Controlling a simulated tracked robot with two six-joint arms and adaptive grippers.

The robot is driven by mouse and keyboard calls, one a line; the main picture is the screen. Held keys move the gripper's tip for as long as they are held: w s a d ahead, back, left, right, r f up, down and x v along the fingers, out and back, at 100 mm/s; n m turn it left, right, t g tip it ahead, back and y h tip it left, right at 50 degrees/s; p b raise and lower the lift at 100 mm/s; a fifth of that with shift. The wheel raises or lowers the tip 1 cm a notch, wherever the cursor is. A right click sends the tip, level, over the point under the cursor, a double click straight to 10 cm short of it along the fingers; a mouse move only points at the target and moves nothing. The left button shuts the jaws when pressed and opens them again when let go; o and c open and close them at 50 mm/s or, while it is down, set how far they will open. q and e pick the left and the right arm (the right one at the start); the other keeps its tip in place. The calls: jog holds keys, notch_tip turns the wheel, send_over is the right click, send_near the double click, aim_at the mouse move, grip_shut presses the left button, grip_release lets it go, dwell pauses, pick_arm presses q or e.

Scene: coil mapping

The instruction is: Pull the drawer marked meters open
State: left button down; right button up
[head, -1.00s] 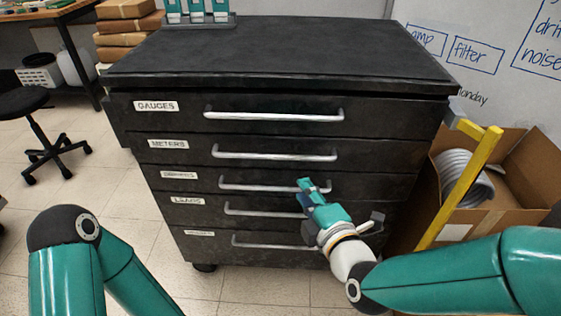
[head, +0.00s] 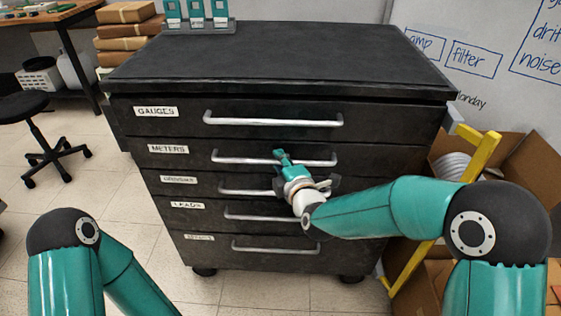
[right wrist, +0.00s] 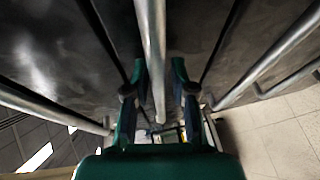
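The black cabinet (head: 400,165) has several drawers with silver bar handles and white labels. The drawer marked METERS (head: 168,149) is second from the top and looks flush with its neighbours. Its silver handle (head: 240,159) runs across its front. My right gripper (head: 282,156) is at the right half of this handle. In the right wrist view, a handle bar (right wrist: 152,55) passes between the two fingers of my right gripper (right wrist: 158,72). The fingers stand apart with gaps at both sides of the bar. My left gripper is out of view.
The GAUGES handle (head: 270,120) is just above and other handles (head: 258,215) are below. A cardboard box (head: 520,175) and a yellow frame (head: 470,170) stand right of the cabinet. A rack (head: 200,27) sits on top.

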jog(key=shift+c, duration=0.4)
grip_shut()
jog(key=shift+a+f, duration=0.1)
